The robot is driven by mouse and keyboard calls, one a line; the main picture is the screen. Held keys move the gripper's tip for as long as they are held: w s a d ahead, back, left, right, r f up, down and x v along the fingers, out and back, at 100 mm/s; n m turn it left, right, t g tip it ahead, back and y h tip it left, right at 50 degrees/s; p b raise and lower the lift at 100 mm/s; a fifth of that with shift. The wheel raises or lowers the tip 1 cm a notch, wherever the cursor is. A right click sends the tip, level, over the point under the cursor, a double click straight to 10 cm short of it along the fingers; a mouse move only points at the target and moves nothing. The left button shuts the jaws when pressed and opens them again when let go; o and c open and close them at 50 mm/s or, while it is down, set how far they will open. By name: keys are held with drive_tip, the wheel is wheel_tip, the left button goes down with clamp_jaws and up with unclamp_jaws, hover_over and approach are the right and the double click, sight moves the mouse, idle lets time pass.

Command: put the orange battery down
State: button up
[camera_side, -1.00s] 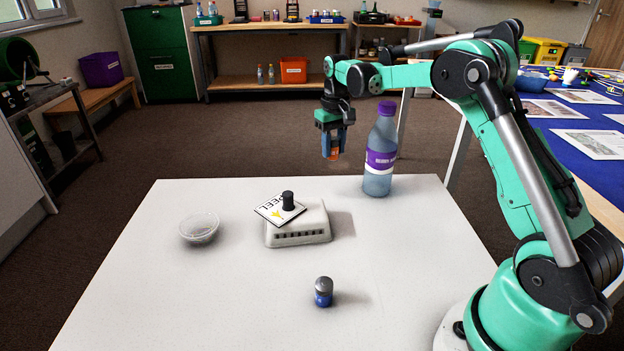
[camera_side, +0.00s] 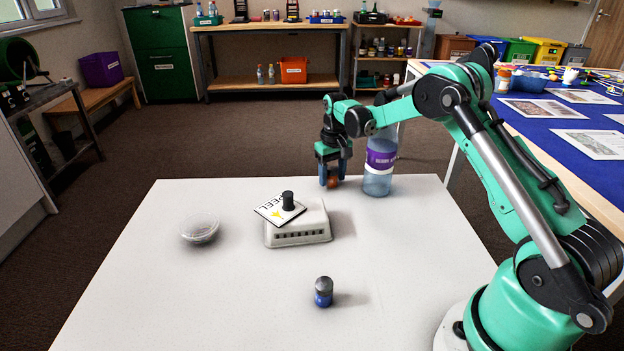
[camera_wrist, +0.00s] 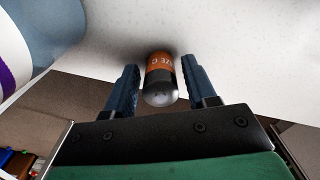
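The orange battery (camera_side: 333,182), orange with a dark and silver end, is at the back edge of the white table (camera_side: 220,290), left of the bottle. In the wrist view the battery (camera_wrist: 160,72) points its silver end at the camera, and its orange end meets a dark shadow on the white surface. My gripper (camera_side: 334,180) is low around the battery with its fingers open. In the wrist view, narrow gaps show between the battery and both blue fingers of my gripper (camera_wrist: 160,88). The battery's underside is hidden.
A clear bottle with a purple label (camera_side: 380,160) stands close right of my gripper. A white box (camera_side: 298,232) with a tilted card (camera_side: 275,212) and dark knob is nearer. A clear bowl (camera_side: 199,228) is left, a blue battery (camera_side: 323,292) in front. The table's front left is clear.

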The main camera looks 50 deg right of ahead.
sight(333, 167)
drive_tip(key=shift+o, duration=0.4)
wheel_tip(333, 167, up, 11)
drive_tip(key=shift+r, duration=0.2)
drive_tip(key=s+a+r+n+t, duration=0.1)
drive_tip(key=s+a+r+t, duration=0.1)
drive_tip(key=a+r, duration=0.3)
drive_tip(key=s+a+f+n+t, duration=0.2)
drive_tip(key=s+a+t, duration=0.3)
drive_tip(key=s+a, duration=0.7)
drive_tip(key=shift+s+f+n, duration=0.3)
drive_tip(key=shift+s+f, duration=0.3)
drive_tip(key=shift+f, duration=0.1)
